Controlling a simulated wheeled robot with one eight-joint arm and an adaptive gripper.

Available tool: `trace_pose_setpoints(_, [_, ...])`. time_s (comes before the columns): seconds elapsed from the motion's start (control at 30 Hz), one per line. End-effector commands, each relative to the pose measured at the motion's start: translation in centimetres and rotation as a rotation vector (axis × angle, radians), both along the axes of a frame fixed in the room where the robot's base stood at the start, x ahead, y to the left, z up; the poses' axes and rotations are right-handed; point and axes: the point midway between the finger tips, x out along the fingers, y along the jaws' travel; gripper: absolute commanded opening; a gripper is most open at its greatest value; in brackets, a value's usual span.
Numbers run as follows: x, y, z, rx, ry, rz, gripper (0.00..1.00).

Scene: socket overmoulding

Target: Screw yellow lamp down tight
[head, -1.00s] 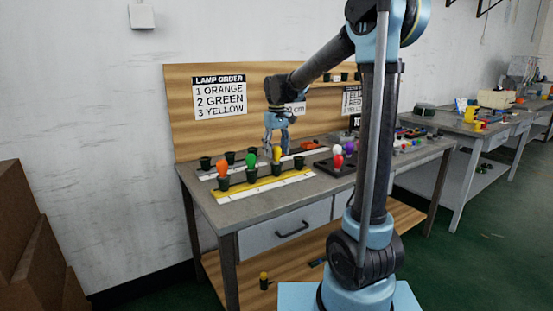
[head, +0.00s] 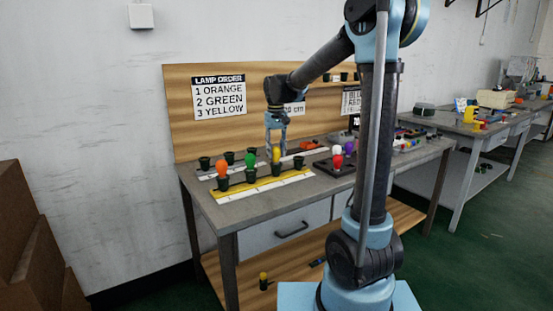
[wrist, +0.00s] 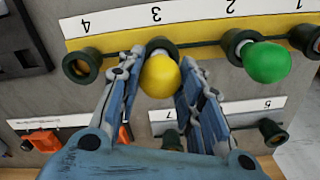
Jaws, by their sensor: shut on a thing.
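The yellow lamp (wrist: 160,76) stands at the socket marked 3 on the yellow strip (wrist: 200,28). It also shows in the head view (head: 276,155). My gripper (wrist: 156,70) has its two fingers on either side of the lamp and is shut on it. In the head view my gripper (head: 276,146) points down over the strip. The socket's dark rim (wrist: 161,46) shows behind the lamp; how deep the lamp sits is hidden. The green lamp (wrist: 267,62) stands at socket 2, and the orange lamp (head: 222,168) stands at the strip's left end.
An empty socket (wrist: 82,65) marked 4 is beside the lamp. A white strip (wrist: 240,112) with more sockets lies behind the yellow one. A dark tray (head: 335,166) with red, white and purple lamps stands to the right. The sign (head: 219,97) lists orange, green, yellow.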

Motion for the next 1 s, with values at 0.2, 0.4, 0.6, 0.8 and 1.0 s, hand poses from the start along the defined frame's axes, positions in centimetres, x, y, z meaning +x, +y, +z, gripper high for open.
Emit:
trace_pose_setpoints(0.2, [0.0, 0.0, -0.02, 0.0, 0.0, -0.047, 0.15])
trace_pose_setpoints(0.4, [0.0, 0.0, -0.02, 0.0, 0.0, -0.05, 0.15])
trace_pose_setpoints(0.6, [0.0, -0.02, -0.04, 0.0, 0.0, -0.192, 0.15])
trace_pose_setpoints(0.8, [0.0, -0.04, -0.07, 0.0, 0.0, -0.378, 0.15])
trace_pose_setpoints(1.0, [0.0, -0.04, -0.08, 0.0, 0.0, -0.446, 0.15])
